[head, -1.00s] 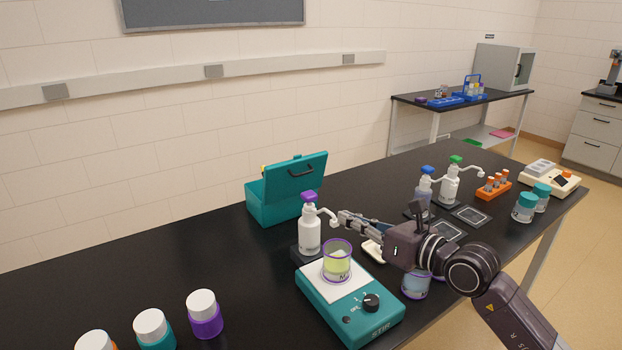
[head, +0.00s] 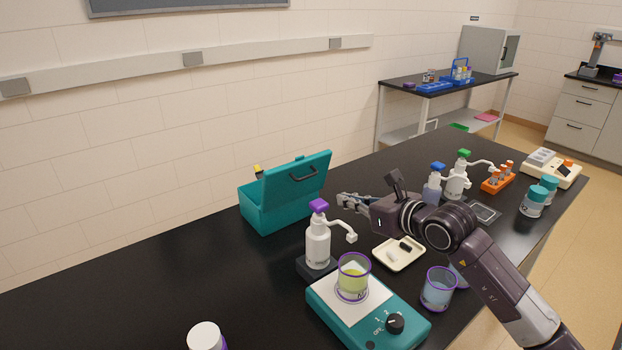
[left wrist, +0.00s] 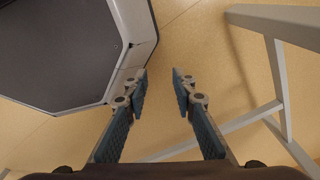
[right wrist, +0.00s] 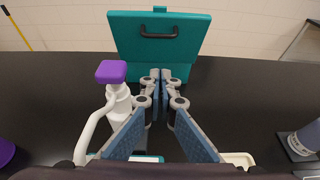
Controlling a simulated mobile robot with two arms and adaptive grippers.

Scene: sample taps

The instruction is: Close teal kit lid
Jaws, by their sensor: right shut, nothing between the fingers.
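The teal kit (head: 275,211) stands on the black bench by the wall, its lid (head: 300,181) raised, with a dark handle on the lid. In the right wrist view the open lid (right wrist: 158,38) faces me, straight ahead of the fingers. My right gripper (head: 340,202) is to the right of the kit, apart from it, pointing toward it. Its fingertips (right wrist: 160,75) are together with nothing between them. My left gripper (left wrist: 159,75) is open and empty, over the floor beside the bench legs, and is not in the head view.
A purple-topped pump bottle (head: 318,240) stands in front of the kit, left of my right gripper. A teal stirrer (head: 365,315) carries a beaker (head: 353,280). A cream tray (head: 399,254) lies below my right arm. The bench left of the kit is clear.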

